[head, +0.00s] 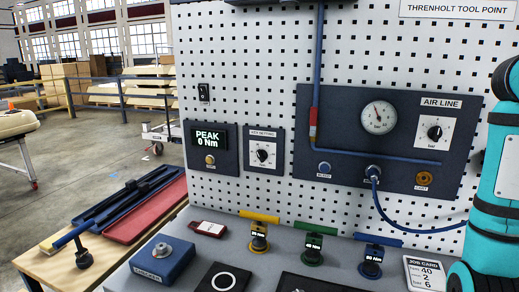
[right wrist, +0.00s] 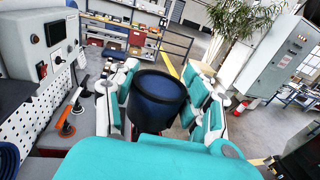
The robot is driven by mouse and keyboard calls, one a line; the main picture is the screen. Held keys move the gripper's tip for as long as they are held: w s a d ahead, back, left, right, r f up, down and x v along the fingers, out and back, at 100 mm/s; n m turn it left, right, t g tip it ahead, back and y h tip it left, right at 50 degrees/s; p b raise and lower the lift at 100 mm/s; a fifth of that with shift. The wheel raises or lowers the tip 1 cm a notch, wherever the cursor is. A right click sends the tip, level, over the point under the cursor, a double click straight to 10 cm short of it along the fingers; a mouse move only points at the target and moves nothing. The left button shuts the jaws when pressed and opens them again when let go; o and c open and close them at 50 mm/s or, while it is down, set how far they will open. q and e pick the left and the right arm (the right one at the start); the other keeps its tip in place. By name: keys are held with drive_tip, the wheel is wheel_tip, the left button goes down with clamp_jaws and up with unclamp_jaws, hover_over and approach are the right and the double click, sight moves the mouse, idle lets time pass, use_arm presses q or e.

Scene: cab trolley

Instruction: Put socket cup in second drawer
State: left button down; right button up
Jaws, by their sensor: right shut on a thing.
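The dark blue socket cup (right wrist: 158,98) is in the middle of the right wrist view, with its round dark end towards the camera. My right gripper (right wrist: 161,88) is shut on it, with teal-padded white fingers on its left and right sides. In the head view only teal links of my right arm show at the right edge; the right gripper and the cup are out of that view. My left gripper is in neither view. No drawer can be made out as the second drawer.
A red tray (head: 145,212) lies at left. Shelving with bins (right wrist: 128,30) and a grey cabinet (right wrist: 268,52) are farther off.

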drive_tip(key=w+a+f+n+t+y, duration=0.1)
drive_tip(key=w+a+f+n+t, duration=0.65)
drive_tip(key=f+t, duration=0.4)
drive_tip(key=w+a+f+n+t+y, duration=0.2)
drive_tip(key=w+a+f+n+t, duration=0.55)
drive_tip(key=f+t, duration=0.4)
drive_tip(key=s+a+f+n+t+y, duration=0.1)
drive_tip(key=a+f+n+t+y, duration=0.15)
drive_tip(key=a+f+y, duration=0.35)
drive_tip(key=a+f+n+t+y, duration=0.1)
drive_tip(key=a+f+n+y, duration=0.2)
drive_tip(key=f, duration=0.6)
drive_tip(key=s+a+f+n+y, duration=0.3)
drive_tip(key=s+a+f, duration=0.7)
drive_tip(key=shift+s+a+f+y, duration=0.15)
drive_tip(key=shift+a+f+y, duration=0.05)
drive_tip(key=shift+y, duration=0.2)
